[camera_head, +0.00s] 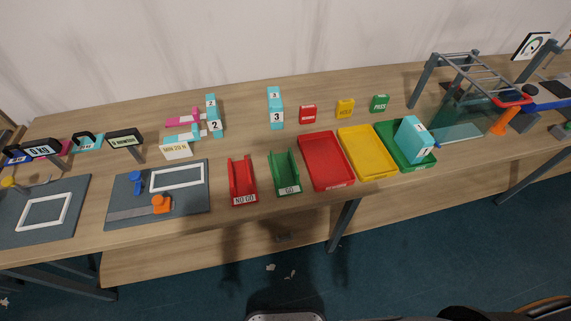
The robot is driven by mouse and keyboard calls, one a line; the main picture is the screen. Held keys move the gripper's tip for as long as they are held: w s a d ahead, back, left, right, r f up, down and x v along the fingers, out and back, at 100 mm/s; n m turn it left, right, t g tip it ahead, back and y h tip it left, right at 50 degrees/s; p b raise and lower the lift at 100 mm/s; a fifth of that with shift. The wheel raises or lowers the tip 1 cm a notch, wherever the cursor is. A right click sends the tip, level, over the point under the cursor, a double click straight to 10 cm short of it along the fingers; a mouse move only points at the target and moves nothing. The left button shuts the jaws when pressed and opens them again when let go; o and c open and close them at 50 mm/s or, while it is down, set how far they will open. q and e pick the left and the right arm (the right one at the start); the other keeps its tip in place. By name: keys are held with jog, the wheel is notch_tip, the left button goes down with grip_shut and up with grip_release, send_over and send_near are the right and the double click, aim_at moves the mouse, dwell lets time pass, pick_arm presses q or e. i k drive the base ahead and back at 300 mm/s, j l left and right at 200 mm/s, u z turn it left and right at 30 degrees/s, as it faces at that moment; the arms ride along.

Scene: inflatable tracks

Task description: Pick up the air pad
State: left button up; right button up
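No thing in the head view is labelled as the air pad, and I cannot tell for certain which one it is. A cyan block marked 3 (276,117) stands upright on the table at the middle. A cyan block marked 2 (213,112) stands to its left, beside pink and cyan pieces (183,133). A cyan block marked 1 (413,139) sits tilted in the green tray (428,163) at the right. Neither of my grippers shows in the head view.
A red tray (326,160) and yellow tray (367,153) lie left of the green one. A red NO GO holder (243,181) and green GO holder (285,173) stand near the front edge. Grey fixtures (157,195) fill the left; a metal frame (465,75) stands right.

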aim_at(274, 99)
jog(key=k+l, duration=0.2)
jog(key=l, duration=0.15)
jog(key=k+l+z, duration=0.1)
jog(key=l, duration=0.3)
jog(key=k+l, duration=0.3)
